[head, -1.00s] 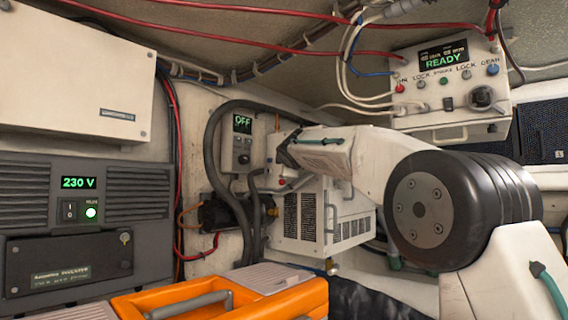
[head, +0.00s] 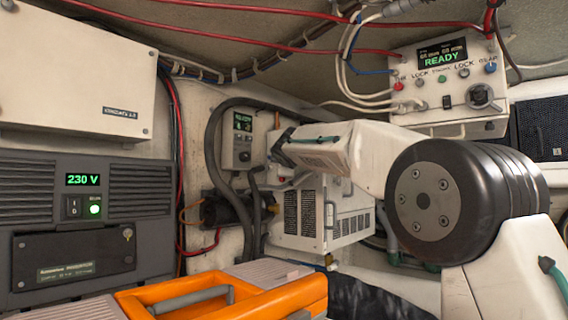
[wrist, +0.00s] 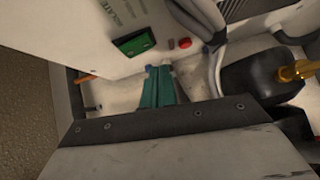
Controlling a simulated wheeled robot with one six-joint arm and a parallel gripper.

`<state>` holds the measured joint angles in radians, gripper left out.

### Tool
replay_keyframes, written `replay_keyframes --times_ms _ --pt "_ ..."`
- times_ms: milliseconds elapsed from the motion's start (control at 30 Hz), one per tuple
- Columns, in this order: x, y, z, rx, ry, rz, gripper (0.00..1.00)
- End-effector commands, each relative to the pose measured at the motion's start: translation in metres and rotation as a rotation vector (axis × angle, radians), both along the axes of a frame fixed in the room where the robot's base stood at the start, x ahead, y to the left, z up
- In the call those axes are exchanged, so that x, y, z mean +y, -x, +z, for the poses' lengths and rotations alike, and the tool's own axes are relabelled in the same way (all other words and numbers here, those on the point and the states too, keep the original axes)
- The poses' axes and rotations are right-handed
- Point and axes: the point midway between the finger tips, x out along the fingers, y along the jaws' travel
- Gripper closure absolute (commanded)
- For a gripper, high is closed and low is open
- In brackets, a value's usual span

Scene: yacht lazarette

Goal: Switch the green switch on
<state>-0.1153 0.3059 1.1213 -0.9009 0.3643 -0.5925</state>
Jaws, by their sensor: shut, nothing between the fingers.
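A green rocker-like part in a dark frame (wrist: 134,41), which looks like the green switch, sits on a pale panel in the wrist view, under green lettering that is partly cut off. I cannot tell its position from this angle. My gripper (wrist: 159,71) is shut and empty; its teal fingertips are just below the panel's lower edge in this picture, apart from the green part as far as I can see. In the head view my arm reaches left past the white vented box (head: 345,215), and the fingertips cannot be made out there.
A red button (wrist: 184,43) is right of the green part. A dark pump-like body (wrist: 250,80) and hoses are at right. A wall controller with a small display (head: 242,122), a 230 V unit (head: 85,235), an orange case (head: 285,305) and a READY panel (head: 440,120) surround the arm.

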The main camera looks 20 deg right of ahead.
Motion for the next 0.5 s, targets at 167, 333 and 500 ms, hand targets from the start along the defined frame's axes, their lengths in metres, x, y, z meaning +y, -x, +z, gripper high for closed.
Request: replay_keyframes --times_ms 167,333,500 --pt "0.006 0.037 -0.002 -0.001 0.001 -0.003 1.0" --pt "0.006 0.07 -0.005 -0.001 0.0 -0.009 1.0" --pt "0.01 0.092 -0.008 0.0 0.0 -0.01 1.0"
